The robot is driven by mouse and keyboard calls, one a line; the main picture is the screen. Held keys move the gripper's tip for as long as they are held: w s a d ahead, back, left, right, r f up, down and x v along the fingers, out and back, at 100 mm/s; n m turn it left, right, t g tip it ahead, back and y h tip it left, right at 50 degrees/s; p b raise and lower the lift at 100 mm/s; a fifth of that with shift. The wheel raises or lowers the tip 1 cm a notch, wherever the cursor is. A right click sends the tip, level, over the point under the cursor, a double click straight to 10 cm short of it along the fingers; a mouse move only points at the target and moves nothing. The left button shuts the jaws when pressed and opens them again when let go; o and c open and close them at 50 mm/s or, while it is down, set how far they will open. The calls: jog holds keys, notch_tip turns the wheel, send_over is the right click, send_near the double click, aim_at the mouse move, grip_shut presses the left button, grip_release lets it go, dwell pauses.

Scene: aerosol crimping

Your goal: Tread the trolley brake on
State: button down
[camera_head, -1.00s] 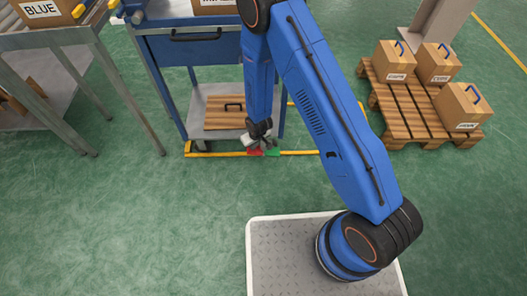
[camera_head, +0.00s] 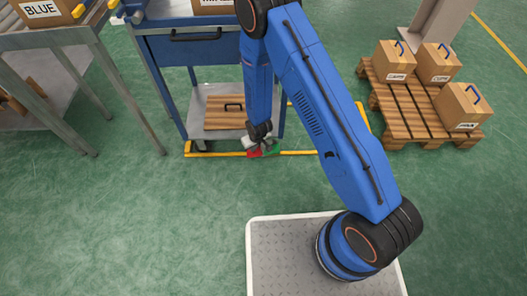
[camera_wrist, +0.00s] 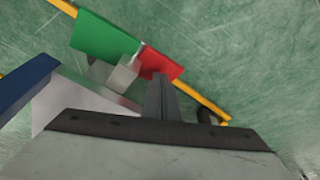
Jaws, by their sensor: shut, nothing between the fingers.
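The blue trolley (camera_head: 193,50) stands ahead of me, with its lower shelf (camera_head: 215,134) near the floor. At its front foot is a brake pedal with a red plate (camera_head: 255,154) and a green plate (camera_head: 272,148). In the wrist view the red plate (camera_wrist: 160,63) lies right at the fingertips, and the green plate (camera_wrist: 105,38) is to its left. My gripper (camera_head: 262,142) points down over the pedal, shut and empty. Its fingers (camera_wrist: 159,82) overlap the red plate's edge. They look to be on or just above it; exact contact is hard to tell.
Yellow floor tape (camera_head: 310,152) runs around the trolley's foot. A wooden crate (camera_head: 223,112) sits on its lower shelf. A grey metal table (camera_head: 70,38) stands at left, and a pallet (camera_head: 400,115) with several boxes at right. The floor before the trolley is clear.

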jog(key=w+a+v, duration=0.1)
jog(key=v, duration=0.6)
jog(key=shift+w+r, duration=0.3)
jog(key=shift+r, duration=0.3)
jog(key=shift+d, duration=0.1)
dwell(0.5)
